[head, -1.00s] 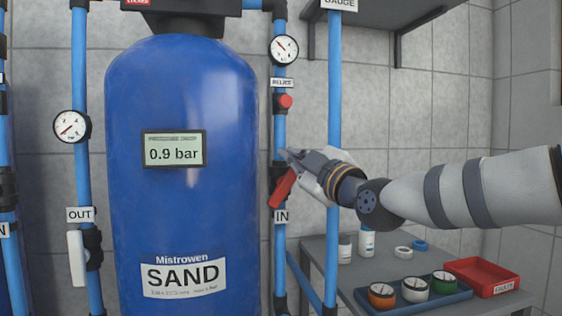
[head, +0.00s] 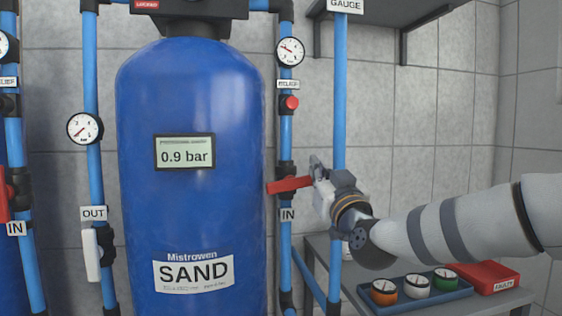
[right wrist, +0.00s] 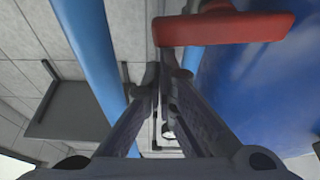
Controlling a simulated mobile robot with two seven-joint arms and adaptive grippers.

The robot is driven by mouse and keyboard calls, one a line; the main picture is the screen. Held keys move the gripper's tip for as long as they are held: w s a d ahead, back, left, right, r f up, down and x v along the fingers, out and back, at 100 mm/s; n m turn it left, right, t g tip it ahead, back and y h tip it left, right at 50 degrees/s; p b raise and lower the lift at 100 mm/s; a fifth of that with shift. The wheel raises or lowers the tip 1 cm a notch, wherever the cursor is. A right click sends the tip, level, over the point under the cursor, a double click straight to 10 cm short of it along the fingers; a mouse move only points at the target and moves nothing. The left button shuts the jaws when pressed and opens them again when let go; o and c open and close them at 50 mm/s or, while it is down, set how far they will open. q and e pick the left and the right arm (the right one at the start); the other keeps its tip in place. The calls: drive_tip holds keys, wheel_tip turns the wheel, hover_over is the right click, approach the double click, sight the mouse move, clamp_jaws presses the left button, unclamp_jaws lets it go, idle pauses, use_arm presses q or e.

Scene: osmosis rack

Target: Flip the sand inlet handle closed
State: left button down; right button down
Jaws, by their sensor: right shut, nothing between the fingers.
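The red sand inlet handle (head: 288,184) sits on the blue pipe right of the blue SAND tank (head: 190,130), just above the IN label (head: 288,215). It lies nearly level across the pipe, its left end slightly lower. My right gripper (head: 316,165) is shut and empty, beside the handle's right end, with its tips pointing up. In the right wrist view the handle (right wrist: 225,29) crosses above and right of the shut fingertips (right wrist: 160,72). Whether they touch it is unclear. My left gripper is not in view.
A second blue pipe (head: 339,120) runs upright close behind my right gripper. A pressure gauge (head: 290,51) and a red relief knob (head: 292,103) are above the handle. A grey table with a blue tray (head: 452,292) and red bin (head: 487,277) stands lower right.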

drive_tip(key=shift+d+f+m+h, duration=0.15)
drive_tip(key=shift+f+m+h, duration=0.15)
drive_tip(key=shift+m, duration=0.3)
